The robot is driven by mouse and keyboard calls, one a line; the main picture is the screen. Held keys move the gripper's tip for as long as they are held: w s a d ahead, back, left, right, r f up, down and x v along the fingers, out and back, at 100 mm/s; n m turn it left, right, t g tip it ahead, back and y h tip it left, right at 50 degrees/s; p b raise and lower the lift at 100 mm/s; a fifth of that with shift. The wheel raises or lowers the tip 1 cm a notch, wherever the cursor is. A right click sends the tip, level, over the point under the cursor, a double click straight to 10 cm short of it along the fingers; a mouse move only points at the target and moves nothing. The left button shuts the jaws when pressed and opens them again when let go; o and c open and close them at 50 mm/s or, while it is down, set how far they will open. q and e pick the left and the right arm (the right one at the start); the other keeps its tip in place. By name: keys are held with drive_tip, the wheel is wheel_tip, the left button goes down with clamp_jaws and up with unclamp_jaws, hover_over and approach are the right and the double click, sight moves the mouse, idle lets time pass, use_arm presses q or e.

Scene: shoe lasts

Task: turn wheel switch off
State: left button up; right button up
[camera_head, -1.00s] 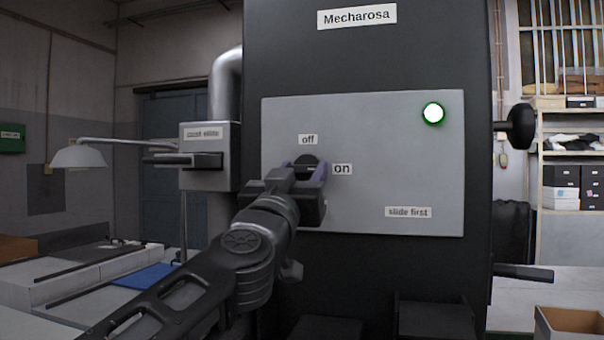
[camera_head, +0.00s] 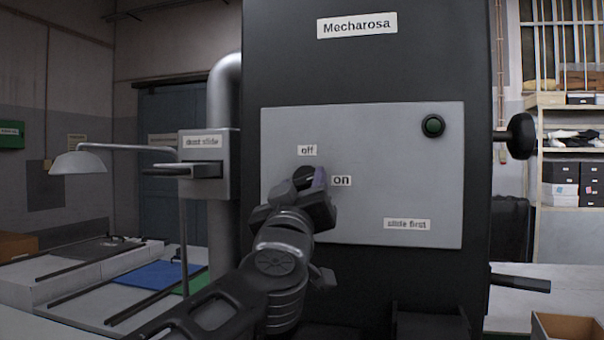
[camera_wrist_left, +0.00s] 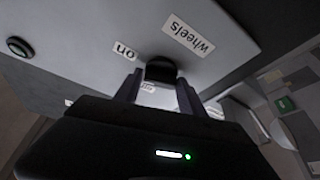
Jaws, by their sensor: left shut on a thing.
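The wheel switch (camera_head: 304,176) is a dark round knob on the grey panel (camera_head: 390,170) of the dark machine. An "off" label (camera_head: 307,150) sits above it and an "on" label (camera_head: 341,180) to its right. My left gripper (camera_head: 312,182) is shut on the knob and partly hides it. In the left wrist view the black knob (camera_wrist_left: 161,69) stands between the two fingers, with the "wheels" label (camera_wrist_left: 188,35) beside it. The round lamp (camera_head: 433,125) at the panel's upper right is dark green and unlit. My right gripper is not in view.
A "dust slide" box (camera_head: 208,165) with a dark handle juts out left of the panel, beside a thick pipe (camera_head: 222,100). A black knob (camera_head: 521,136) sticks out at the machine's right side. An open cardboard box (camera_head: 568,326) stands lower right.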

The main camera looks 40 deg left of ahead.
use_arm(q)
drive_tip(key=n+p, duration=0.1)
drive_tip(key=n+g+y+p, duration=0.1)
drive_tip(key=n, duration=0.1)
drive_tip(key=n+g+y+p, duration=0.1)
drive_tip(key=n, duration=0.1)
drive_tip(key=shift+w+d+r, duration=0.1)
drive_tip(key=shift+r, duration=0.15)
drive_tip(key=n+g+p, duration=0.1)
drive_tip(key=n, duration=0.1)
drive_tip(key=n+p, duration=0.1)
drive_tip(key=n, duration=0.1)
drive_tip(key=shift+d+n+g+y+p, duration=0.1)
drive_tip(key=shift+n+g+y+p, duration=0.2)
drive_tip(key=shift+g+p, duration=0.1)
drive_tip(key=n+g+p, duration=0.1)
drive_tip(key=n+p, duration=0.1)
drive_tip(key=n, duration=0.2)
drive_tip(key=shift+r+g, duration=0.1)
drive_tip(key=shift+g, duration=0.2)
drive_tip(key=shift+n+g+p, duration=0.5)
drive_tip(key=shift+n+p, duration=0.25)
drive_tip(key=shift+n, duration=0.75)
drive_tip(key=o, duration=1.3)
